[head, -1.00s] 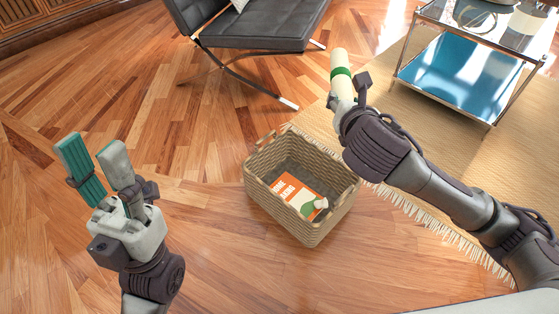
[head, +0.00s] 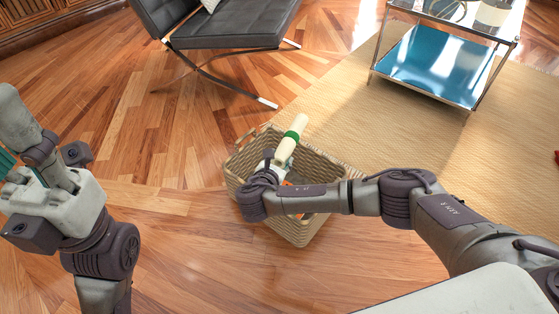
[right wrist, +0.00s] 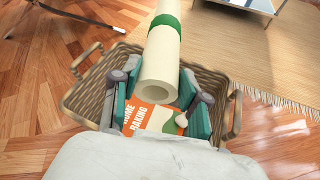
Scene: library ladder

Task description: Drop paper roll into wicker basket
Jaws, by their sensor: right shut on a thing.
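The paper roll (head: 291,140) is a cream tube with a green band. It is tilted over the wicker basket (head: 310,225). My right gripper (head: 275,166) is shut on its lower end. In the right wrist view the roll (right wrist: 160,65) sits between the teal-padded fingers of the gripper (right wrist: 157,88), its hollow end facing the camera. The basket (right wrist: 83,100) lies below them. My right arm hides much of the basket's inside in the head view. My left gripper (head: 14,140) is at the left edge, partly cut off, with its fingers apart and apparently empty.
A black chair (head: 225,25) and a glass side table (head: 440,65) stand behind. A straw rug (head: 370,125) lies beside the basket.

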